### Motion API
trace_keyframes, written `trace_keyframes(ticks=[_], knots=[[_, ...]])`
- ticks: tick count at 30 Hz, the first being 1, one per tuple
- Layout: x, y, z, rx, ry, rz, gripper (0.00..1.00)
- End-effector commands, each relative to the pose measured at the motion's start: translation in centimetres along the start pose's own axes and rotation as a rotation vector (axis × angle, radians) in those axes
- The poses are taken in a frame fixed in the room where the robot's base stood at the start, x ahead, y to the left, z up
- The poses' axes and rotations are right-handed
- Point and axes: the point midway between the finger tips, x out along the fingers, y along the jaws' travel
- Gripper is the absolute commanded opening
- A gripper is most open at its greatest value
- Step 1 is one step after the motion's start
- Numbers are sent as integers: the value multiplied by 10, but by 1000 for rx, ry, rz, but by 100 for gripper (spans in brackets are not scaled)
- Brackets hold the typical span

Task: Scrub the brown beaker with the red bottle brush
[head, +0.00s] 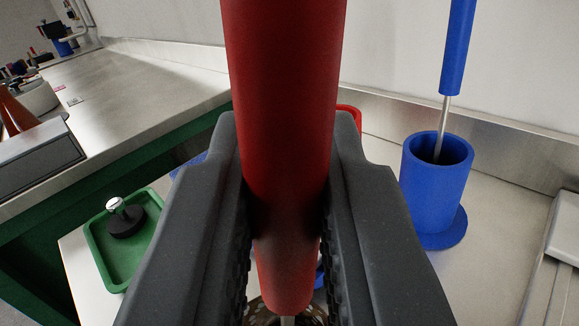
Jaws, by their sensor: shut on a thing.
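The red bottle brush (283,90) stands close in front of the camera, its thick red handle running down the middle of the view. My gripper (286,185) is shut on this handle, with a dark jaw on each side. A thin metal rod shows below the handle's lower end, at the bottom edge. The bristles are not visible. A brown, speckled round thing (258,311) shows in part under the handle's end. It may be the brown beaker, but the handle, jaws and frame edge hide most of it. I cannot tell whether the brush is inside it.
A blue holder (432,190) with a blue-handled brush (459,45) stands at right. A red thing (350,117) shows partly behind the right jaw. A green tray (112,262) with a black, metal-topped object (123,217) lies at left. A steel-topped bench (150,85) extends at back left.

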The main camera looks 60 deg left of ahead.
Motion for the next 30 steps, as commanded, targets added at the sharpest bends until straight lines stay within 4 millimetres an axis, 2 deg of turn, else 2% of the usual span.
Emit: trace_keyframes(ticks=[30], knots=[[0,2,13,0,0,0,0]])
